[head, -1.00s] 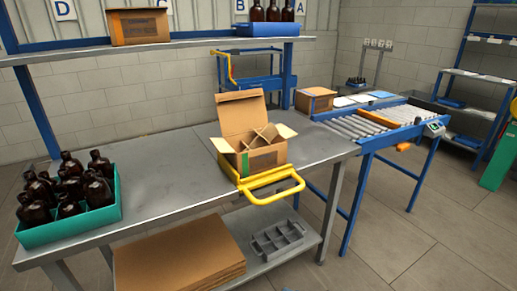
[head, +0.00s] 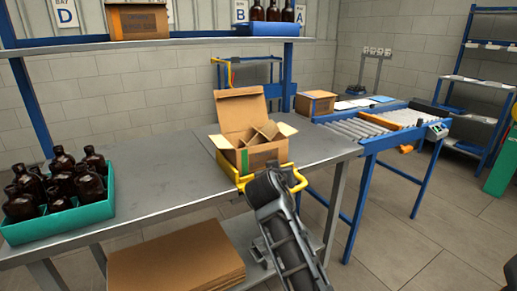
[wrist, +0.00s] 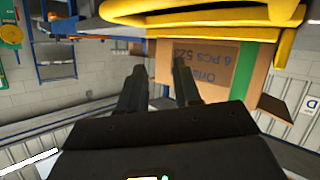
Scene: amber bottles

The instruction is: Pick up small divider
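The open cardboard carton (head: 262,154) sits in a yellow frame (head: 299,180) at the table's front edge, with brown divider pieces (head: 266,131) inside. A grey compartment tray (head: 256,248) on the lower shelf is mostly hidden behind my arm. I cannot tell which is the small divider. My arm rises in front of the frame in the head view, where its fingers cannot be made out. In the wrist view, my gripper (wrist: 159,68) is open and empty. Its fingers point toward the carton's printed side (wrist: 208,65), without visible contact.
A teal crate (head: 68,226) of amber bottles stands on the left of the table. Flat cardboard (head: 175,258) lies on the shelf below. A roller conveyor (head: 365,127) stands at right. The table middle (head: 160,165) is clear.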

